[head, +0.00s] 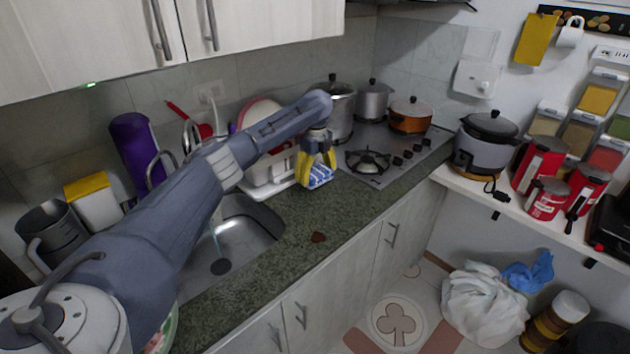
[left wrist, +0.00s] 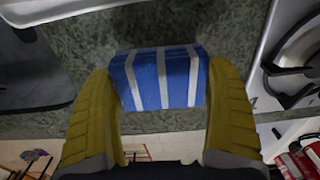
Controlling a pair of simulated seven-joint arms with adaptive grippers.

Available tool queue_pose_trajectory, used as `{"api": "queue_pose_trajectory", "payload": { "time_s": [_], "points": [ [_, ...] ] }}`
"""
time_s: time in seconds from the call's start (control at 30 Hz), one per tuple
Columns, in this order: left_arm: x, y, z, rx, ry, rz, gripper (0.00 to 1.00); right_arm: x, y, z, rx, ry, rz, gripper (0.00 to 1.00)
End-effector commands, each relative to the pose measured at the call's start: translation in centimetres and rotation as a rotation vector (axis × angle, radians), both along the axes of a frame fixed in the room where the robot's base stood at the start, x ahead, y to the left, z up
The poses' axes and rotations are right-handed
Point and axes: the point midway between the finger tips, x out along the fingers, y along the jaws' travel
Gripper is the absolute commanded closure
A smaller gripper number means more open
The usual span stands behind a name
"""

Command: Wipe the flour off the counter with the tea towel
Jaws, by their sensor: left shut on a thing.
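The tea towel (head: 320,177) is a small folded blue cloth with white stripes. It also shows in the left wrist view (left wrist: 165,78), between my yellow fingers and above the dark green speckled counter (head: 285,258). My left gripper (head: 317,168) points down and is shut on the towel, between the sink and the stove. I cannot tell whether the towel touches the counter. I cannot make out any flour on the visible counter; my arm hides part of the sink side. My right gripper is not in view.
The sink (head: 245,229) is left of the towel and a white dish rack (head: 268,190) stands behind it. The gas stove (head: 385,157) with pots is to the right. The counter in front of the gripper looks mostly clear up to its front edge.

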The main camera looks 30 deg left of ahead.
Motion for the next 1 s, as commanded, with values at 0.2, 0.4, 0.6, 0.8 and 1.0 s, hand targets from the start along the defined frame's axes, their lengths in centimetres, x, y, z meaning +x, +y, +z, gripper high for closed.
{"api": "queue_pose_trajectory", "payload": {
  "time_s": [0.2,0.4,0.6,0.8,1.0],
  "points": [
    [0.4,-0.6,2.1,-0.001,-0.002,-0.009,0.46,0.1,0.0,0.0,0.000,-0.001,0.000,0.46],
    [0.6,-1.0,3.5,0.000,-0.001,-0.014,0.46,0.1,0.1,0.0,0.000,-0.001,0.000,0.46],
    [0.6,-1.0,3.7,0.001,0.000,-0.015,0.46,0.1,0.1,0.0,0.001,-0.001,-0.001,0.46],
    [0.6,-1.1,3.7,0.000,0.000,-0.015,0.46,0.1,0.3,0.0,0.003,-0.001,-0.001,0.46],
    [0.6,-1.1,3.8,0.001,-0.001,-0.015,0.46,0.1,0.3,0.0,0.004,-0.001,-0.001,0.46]
  ]
}}
